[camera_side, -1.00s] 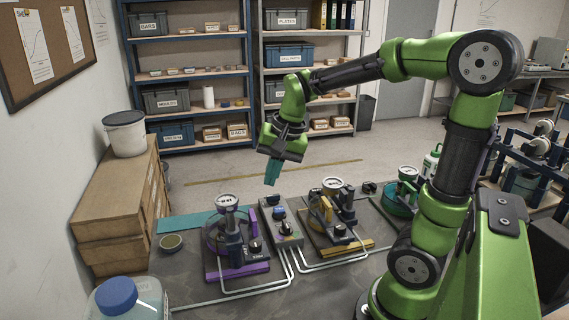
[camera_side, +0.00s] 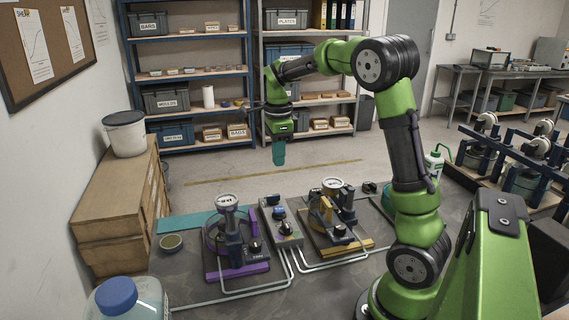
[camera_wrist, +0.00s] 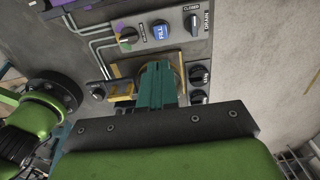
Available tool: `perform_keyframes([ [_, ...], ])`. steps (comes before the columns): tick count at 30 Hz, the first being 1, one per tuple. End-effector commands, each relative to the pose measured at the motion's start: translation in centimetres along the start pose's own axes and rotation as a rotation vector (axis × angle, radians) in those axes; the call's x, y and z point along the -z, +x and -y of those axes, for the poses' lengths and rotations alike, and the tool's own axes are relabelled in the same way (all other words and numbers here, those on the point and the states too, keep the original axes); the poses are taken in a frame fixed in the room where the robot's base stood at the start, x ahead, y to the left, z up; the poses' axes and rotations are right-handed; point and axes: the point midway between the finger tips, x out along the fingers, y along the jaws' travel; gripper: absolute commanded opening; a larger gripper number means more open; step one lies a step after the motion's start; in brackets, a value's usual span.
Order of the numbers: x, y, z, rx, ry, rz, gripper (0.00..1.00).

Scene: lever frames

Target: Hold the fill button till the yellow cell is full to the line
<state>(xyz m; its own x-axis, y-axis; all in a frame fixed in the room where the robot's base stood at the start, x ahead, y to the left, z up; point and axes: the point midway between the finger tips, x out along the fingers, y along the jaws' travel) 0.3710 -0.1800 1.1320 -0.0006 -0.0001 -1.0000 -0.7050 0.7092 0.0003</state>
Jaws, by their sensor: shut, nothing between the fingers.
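The yellow cell (camera_side: 321,210) stands on a yellow-edged base right of the control box (camera_side: 284,232); its fill level and line are too small to read. In the wrist view my fingers hide much of it, and part of its yellow base (camera_wrist: 123,88) shows. The blue fill button (camera_wrist: 160,31), marked FILL, sits on the control box between a selector knob (camera_wrist: 128,36) and the drain knob (camera_wrist: 191,22), beside the word CLOSED. My gripper (camera_side: 279,162) is shut and empty, pointing down, high above the bench and apart from the button.
A purple cell (camera_side: 218,235) stands left of the control box. A teal cell (camera_side: 388,200) at the right is mostly hidden by my arm. Pipes (camera_side: 292,270) run along the bench front. A small dish (camera_side: 171,242) lies at the left. The air around my gripper is clear.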

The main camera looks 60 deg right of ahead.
Motion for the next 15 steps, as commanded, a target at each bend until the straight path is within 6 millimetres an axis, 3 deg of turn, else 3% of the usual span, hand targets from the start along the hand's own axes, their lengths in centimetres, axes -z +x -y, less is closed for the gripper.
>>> perform_keyframes([
  [8, 0.0, 2.3, -0.1, -0.004, -0.003, -0.001, 0.0],
  [15, 0.1, 7.4, -0.1, -0.005, -0.001, -0.002, 0.0],
])
